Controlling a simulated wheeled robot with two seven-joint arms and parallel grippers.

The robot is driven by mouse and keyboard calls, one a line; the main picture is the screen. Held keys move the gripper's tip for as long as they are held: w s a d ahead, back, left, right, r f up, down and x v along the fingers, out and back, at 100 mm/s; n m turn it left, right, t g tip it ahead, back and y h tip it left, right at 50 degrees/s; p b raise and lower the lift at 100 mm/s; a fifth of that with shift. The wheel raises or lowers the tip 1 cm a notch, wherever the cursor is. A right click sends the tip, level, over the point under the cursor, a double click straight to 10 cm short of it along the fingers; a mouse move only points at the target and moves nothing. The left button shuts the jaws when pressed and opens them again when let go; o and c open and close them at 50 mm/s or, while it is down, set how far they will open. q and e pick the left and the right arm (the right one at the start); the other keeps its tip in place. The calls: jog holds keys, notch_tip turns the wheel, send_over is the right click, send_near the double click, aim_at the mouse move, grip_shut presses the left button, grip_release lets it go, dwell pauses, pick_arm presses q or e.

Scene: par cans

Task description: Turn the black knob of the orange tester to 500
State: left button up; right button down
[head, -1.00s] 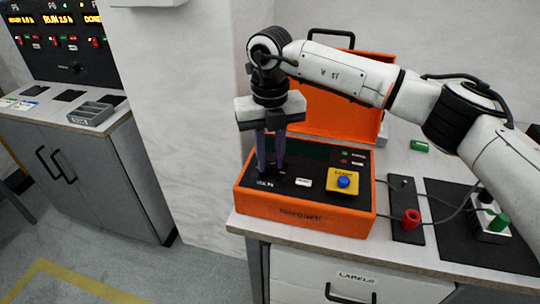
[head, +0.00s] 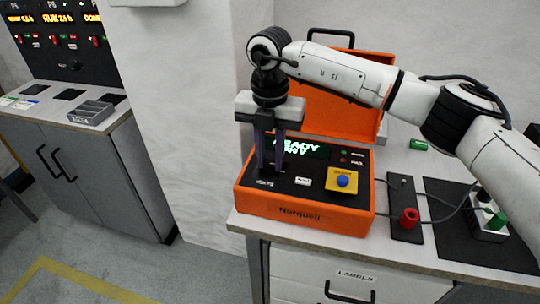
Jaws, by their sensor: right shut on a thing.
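The orange tester (head: 305,211) stands open on the bench, with a black top panel. Its display (head: 308,148) is lit with green text that seems to start with READY, partly covered by my gripper. My right gripper (head: 270,168) points down at the left part of the panel, above a small white label. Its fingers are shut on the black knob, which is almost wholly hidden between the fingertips. The knob's pointer and scale cannot be made out. My left gripper is not in view.
A blue button on a yellow plate (head: 342,170) is right of the gripper. The raised orange lid (head: 335,112) stands behind. A red terminal (head: 409,217) on a black strip and leads lie to the right. A second bench with a grey tray (head: 91,112) is at left.

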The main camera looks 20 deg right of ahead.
aim_at(270, 163)
dwell(0.3)
jog(key=c, duration=1.5)
grip_release()
jog(key=shift+c, duration=0.2)
notch_tip(270, 163, up, 10)
jog(key=shift+r, duration=0.15)
